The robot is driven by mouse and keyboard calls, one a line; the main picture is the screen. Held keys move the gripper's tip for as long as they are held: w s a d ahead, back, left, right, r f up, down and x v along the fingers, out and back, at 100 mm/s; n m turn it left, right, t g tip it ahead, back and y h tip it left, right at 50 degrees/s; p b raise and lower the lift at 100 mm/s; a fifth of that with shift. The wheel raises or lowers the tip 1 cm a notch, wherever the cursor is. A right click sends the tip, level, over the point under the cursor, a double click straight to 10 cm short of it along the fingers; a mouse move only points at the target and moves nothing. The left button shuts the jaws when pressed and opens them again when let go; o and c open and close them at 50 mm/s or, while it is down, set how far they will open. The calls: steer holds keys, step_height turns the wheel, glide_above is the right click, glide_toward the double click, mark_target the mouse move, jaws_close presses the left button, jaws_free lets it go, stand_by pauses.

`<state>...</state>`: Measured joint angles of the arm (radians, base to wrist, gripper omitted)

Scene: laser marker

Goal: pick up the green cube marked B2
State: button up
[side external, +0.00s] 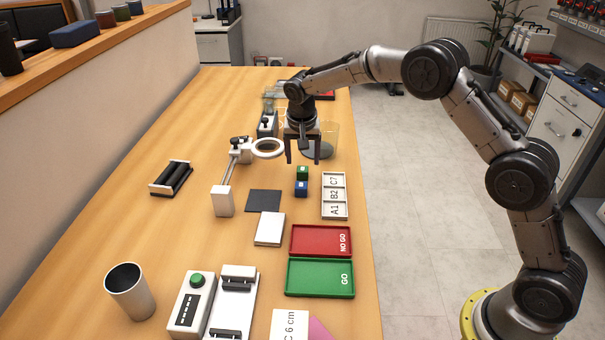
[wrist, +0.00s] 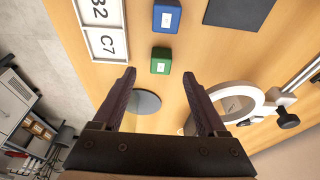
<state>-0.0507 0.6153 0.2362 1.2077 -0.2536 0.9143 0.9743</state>
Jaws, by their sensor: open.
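The green cube (side external: 302,173) sits on the wooden table right behind a blue cube (side external: 301,188). Each has a small white label, too small to read. In the wrist view the green cube (wrist: 161,60) lies just beyond the fingertips, roughly centred between them, and the blue cube (wrist: 167,16) is farther on. My gripper (side external: 303,162) is open and empty, pointing down above and slightly behind the green cube. In the wrist view my gripper (wrist: 160,78) shows its two fingers spread apart with nothing between them at the tips.
A white tray marked A1, B2, C7 (side external: 346,195) stands right of the cubes. A ring magnifier (side external: 268,148) is at the left. A dark square mat (side external: 264,200), a red NO GO tray (side external: 308,241) and a green GO tray (side external: 320,278) lie nearer the camera.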

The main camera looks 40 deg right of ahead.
mark_target(302, 169)
steer(key=shift+x, duration=2.75)
jaws_close()
